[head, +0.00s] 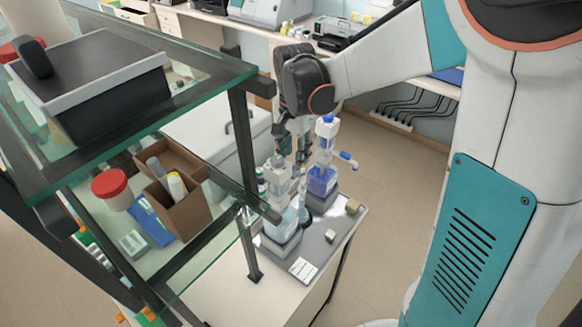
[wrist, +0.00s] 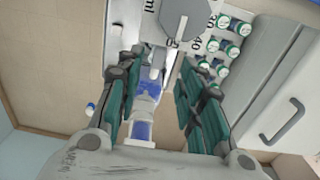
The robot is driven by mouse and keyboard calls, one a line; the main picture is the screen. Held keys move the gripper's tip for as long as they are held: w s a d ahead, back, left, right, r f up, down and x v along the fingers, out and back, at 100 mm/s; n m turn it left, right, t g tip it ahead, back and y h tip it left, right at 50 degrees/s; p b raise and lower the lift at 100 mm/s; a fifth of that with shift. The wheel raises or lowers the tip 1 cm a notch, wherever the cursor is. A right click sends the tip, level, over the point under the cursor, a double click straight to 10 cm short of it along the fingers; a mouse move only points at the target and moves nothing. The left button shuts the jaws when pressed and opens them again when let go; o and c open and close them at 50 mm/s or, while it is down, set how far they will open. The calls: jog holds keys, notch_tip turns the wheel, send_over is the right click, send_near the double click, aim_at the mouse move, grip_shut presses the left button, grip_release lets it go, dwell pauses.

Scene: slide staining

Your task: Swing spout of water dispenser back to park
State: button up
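The bottle that I take to be the water dispenser (head: 281,208) stands on the grey tray and holds pale, clear liquid. Its upper part is partly behind my gripper, and I cannot make out its spout for certain. My gripper (head: 290,152) points down close over its top. In the wrist view my gripper (wrist: 160,65) has its two fingers apart, with nothing clearly held between them. A grey eight-sided part (wrist: 186,18) and printed volume marks show close at the top there; I cannot tell whether they belong to this dispenser.
A dispenser with blue liquid (head: 321,182) and a blue spout tip (head: 347,157) stands close to the right. Capped vials (wrist: 228,48) show in the wrist view. A glass shelf (head: 200,258) with a brown box (head: 188,213) is at left.

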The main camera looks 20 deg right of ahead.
aim_at(294, 178)
notch_tip(294, 178, down, 7)
dwell(0.3)
jog(key=shift+c, duration=0.6)
grip_shut()
